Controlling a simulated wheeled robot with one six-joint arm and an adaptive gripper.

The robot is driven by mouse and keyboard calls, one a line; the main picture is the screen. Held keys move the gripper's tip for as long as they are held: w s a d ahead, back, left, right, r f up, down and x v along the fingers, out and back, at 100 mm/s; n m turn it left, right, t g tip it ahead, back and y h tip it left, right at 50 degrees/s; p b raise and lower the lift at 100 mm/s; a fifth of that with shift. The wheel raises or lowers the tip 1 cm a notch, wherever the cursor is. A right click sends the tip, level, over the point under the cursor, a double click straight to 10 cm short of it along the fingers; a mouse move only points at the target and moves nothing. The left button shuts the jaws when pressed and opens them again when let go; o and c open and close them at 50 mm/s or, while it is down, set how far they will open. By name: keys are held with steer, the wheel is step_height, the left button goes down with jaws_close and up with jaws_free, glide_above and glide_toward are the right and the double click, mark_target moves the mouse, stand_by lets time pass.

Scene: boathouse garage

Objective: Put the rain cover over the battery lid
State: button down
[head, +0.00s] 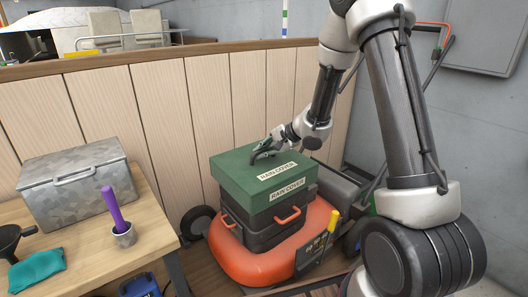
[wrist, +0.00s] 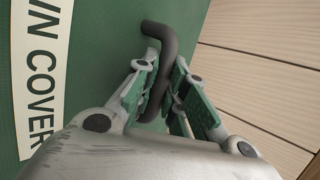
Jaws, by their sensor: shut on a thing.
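The rain cover (head: 240,174) is a green box-shaped lid with white "RAIN COVER" labels. It sits on top of a dark grey case with orange handles, the battery box (head: 268,232), on an orange mower. The battery lid itself is hidden under the cover. My gripper (head: 262,153) is at the cover's top, shut on its dark bent handle (wrist: 157,40). In the wrist view my gripper's fingers (wrist: 162,95) close around this handle, with the green cover top behind. I cannot tell whether the cover rests fully on the case.
A wooden bench (head: 75,270) at left holds a metal box (head: 75,185), a purple-handled tool in a cup (head: 118,230), a teal cloth (head: 37,270) and a black funnel (head: 12,240). A wood-panelled wall (head: 150,110) stands close behind the mower (head: 255,265).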

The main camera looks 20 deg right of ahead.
steer(key=shift+f, duration=0.1)
steer(key=shift+f, duration=3.35)
steer(key=c, duration=1.4)
jaws_free()
steer(key=v, duration=1.2)
